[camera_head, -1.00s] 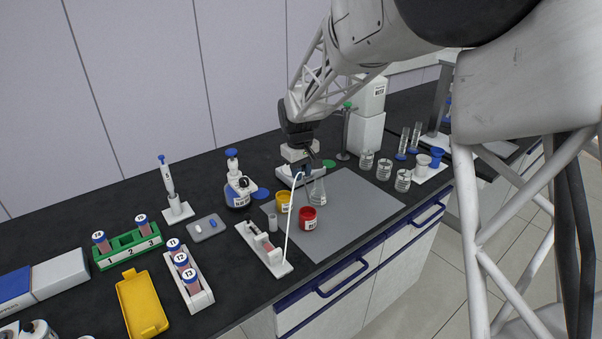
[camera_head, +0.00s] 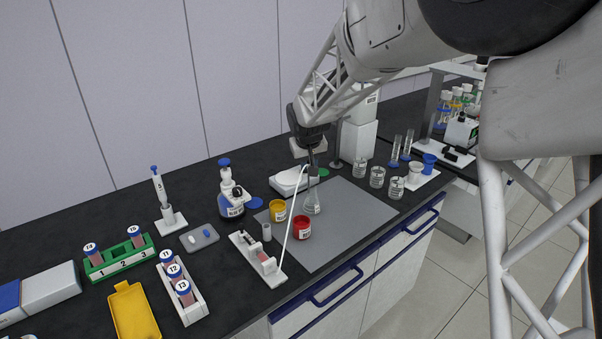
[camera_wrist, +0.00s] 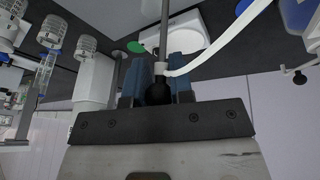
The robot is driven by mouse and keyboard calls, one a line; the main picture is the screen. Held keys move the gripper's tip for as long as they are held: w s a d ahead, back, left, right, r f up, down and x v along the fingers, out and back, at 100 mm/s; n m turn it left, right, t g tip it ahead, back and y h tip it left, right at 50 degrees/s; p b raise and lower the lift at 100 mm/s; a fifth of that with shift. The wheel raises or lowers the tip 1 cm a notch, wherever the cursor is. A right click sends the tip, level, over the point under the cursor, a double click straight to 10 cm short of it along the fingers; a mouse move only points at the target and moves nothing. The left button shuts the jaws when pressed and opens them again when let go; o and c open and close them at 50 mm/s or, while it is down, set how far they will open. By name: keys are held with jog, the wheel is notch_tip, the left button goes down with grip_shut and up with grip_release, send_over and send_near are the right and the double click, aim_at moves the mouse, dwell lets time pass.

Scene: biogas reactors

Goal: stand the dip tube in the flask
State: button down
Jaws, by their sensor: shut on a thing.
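The dip tube (camera_wrist: 164,32) shows in the wrist view as a thin grey rod with a white collar and a black knob. My gripper (camera_wrist: 160,78) is shut on it at the knob, between blue finger pads. A white hose (camera_head: 291,222) runs from the collar down to a white syringe stand (camera_head: 258,258). The clear conical flask (camera_head: 313,203) stands upright on the grey mat (camera_head: 345,218).
A yellow cup (camera_head: 278,211), a red cup (camera_head: 302,229) and a small grey cup (camera_head: 266,232) stand left of and in front of the flask. Several beakers (camera_head: 377,177) stand to its right. A white plate device (camera_head: 288,181) lies behind. The mat's right front is clear.

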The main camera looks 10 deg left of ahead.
jog(key=shift+w+d+r+m+t+h, duration=0.2)
jog(key=shift+w+d+r+m+t, duration=0.25)
jog(key=shift+w+r+t, duration=0.45)
jog(key=shift+w+d+r+m+t+h, duration=0.2)
jog(key=shift+w+r+m+t, duration=0.45)
jog(key=shift+w+r+t, duration=0.25)
jog(key=shift+f, duration=0.2)
